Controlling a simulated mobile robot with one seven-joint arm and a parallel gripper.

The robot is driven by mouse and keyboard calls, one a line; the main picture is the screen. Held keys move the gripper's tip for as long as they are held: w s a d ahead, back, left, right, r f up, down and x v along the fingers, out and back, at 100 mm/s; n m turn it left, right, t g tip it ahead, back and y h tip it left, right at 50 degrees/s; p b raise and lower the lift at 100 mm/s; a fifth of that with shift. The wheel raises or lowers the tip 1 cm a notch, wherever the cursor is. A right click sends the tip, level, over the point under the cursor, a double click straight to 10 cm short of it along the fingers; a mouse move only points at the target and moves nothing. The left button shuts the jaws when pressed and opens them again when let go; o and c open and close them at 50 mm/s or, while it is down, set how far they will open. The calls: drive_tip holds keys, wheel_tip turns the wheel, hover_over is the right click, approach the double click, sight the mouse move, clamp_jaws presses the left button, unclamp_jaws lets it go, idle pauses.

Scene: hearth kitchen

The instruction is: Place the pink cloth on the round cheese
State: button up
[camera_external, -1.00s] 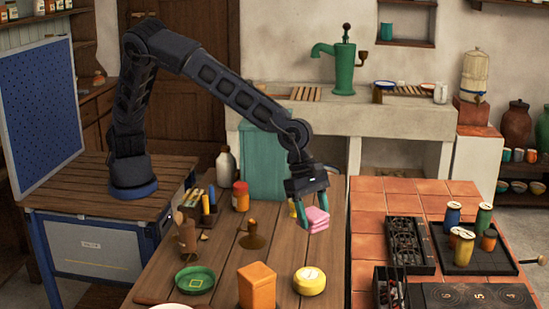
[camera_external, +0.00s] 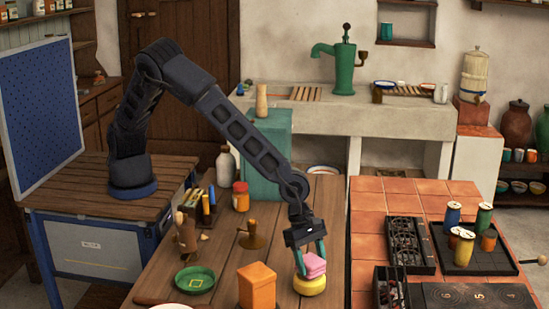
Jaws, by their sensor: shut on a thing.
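The pink cloth (camera_external: 315,266), a small folded stack, is between the fingers of my gripper (camera_external: 311,262), which is shut on it. The round yellow cheese (camera_external: 309,286) sits on the wooden table directly below the cloth. The cloth appears to be at the cheese's top; whether it touches or hovers just above, I cannot tell. A gripper finger at the left hides part of the cheese's left side.
An orange square container (camera_external: 257,287) stands close to the left of the cheese. A green dish (camera_external: 195,280) lies further left. The tiled counter (camera_external: 366,225) with dark trays is to the right. Table behind the cheese is mostly clear.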

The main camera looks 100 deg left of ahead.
drive_tip(key=shift+f, duration=0.45)
drive_tip(key=shift+f, duration=0.1)
drive_tip(key=o, duration=1)
